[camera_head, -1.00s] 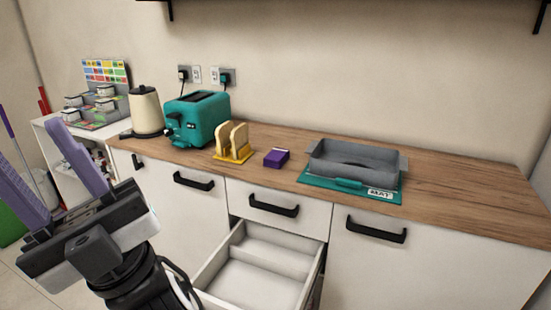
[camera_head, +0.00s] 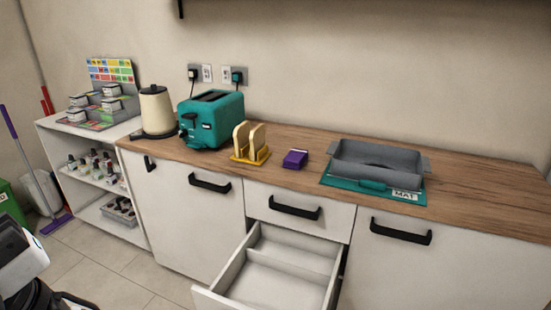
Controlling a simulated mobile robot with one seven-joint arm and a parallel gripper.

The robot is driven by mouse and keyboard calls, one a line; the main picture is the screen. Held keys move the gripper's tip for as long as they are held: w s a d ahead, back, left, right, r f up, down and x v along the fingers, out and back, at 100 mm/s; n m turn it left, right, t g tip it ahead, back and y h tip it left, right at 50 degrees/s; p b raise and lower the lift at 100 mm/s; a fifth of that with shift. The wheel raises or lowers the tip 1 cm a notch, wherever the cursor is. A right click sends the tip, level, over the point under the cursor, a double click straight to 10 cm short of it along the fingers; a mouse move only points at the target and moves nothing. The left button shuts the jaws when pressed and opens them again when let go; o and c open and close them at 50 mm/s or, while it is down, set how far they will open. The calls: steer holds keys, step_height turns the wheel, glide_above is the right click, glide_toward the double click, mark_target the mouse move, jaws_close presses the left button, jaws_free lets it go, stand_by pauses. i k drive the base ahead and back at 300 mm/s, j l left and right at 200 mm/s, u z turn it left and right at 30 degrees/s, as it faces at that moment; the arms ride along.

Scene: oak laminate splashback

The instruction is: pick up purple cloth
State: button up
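The purple cloth (camera_head: 294,159) is a small, folded, block-like purple bundle. It lies on the wooden worktop between the yellow toast rack and the grey tray. Nothing touches it. Only the edge of my gripper's white and black body shows at the lower left, far from the cloth. Its fingers are outside the picture, so their opening is hidden.
The yellow rack (camera_head: 250,145) with toast is left of the cloth, beside a teal toaster (camera_head: 210,121) and cream kettle (camera_head: 156,110). A grey tray (camera_head: 376,164) on a teal mat (camera_head: 328,181) is to the right. An open drawer (camera_head: 262,290) juts out below.

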mark_target(296, 158)
steer(key=i+j+u, duration=0.1)
steer(key=j+u, duration=0.35)
steer(key=i+j+u, duration=0.2)
steer(key=u, duration=0.25)
steer(key=i+j+u, duration=0.25)
steer(key=j+u, duration=0.2)
steer(key=i+j+u, duration=0.15)
steer(key=u, duration=0.3)
steer(key=i+j+z, duration=0.15)
steer(key=i+z, duration=0.15)
steer(key=i, duration=0.2)
steer(key=i+j+z, duration=0.25)
steer(key=i, duration=0.2)
steer(key=i+z, duration=0.1)
steer(key=z, duration=0.3)
steer(key=i+z, duration=0.1)
steer(key=z, duration=0.35)
steer(key=i+z, duration=0.15)
steer(key=z, duration=0.25)
steer(key=i+z, duration=0.1)
steer(key=z, duration=0.35)
steer(key=j+z, duration=0.15)
steer(key=z, duration=0.25)
steer(key=i+j+z, duration=0.1)
steer(key=z, duration=0.35)
